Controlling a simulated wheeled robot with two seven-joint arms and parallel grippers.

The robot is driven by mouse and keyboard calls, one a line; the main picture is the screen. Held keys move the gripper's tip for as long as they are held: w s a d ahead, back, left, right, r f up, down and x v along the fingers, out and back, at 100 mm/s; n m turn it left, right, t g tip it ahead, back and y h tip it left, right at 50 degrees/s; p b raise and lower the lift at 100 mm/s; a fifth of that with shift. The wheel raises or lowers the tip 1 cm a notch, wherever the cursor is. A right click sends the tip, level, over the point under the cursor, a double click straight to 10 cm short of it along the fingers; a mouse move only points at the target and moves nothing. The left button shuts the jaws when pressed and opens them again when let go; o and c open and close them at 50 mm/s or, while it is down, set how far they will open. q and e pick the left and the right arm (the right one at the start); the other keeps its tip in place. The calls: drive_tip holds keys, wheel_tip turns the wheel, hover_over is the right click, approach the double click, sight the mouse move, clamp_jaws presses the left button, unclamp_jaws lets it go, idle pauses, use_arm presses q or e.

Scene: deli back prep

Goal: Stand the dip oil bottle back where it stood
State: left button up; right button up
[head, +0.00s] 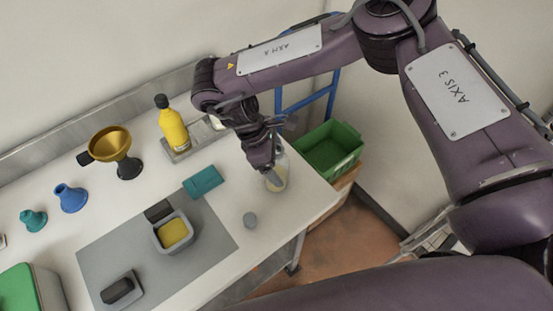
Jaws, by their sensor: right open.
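A clear bottle with pale yellow contents (276,182), which looks like the dip oil bottle, stands upright near the right end of the white counter (225,180). My right gripper (268,172) is open and down at this bottle, its fingers covering part of it; I cannot tell whether they touch it. A yellow bottle with a black cap (173,130) stands upright on a metal tray (181,155) at the back, beside my right arm. My left gripper is not in view.
A grey mat (125,238) holds a container of yellow sauce (173,234) and a dark-topped block (119,290). A green crate (330,148) sits beyond the counter's right end.

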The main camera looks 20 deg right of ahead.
idle(0.4)
drive_tip(key=shift+p+v, duration=3.55)
drive_tip(key=shift+v, duration=0.45)
drive_tip(key=b+v, duration=0.2)
drive_tip(key=v, duration=0.5)
drive_tip(key=shift+a+r, duration=0.25)
drive_tip(key=shift+r, duration=0.05)
drive_tip(key=shift+f, duration=0.1)
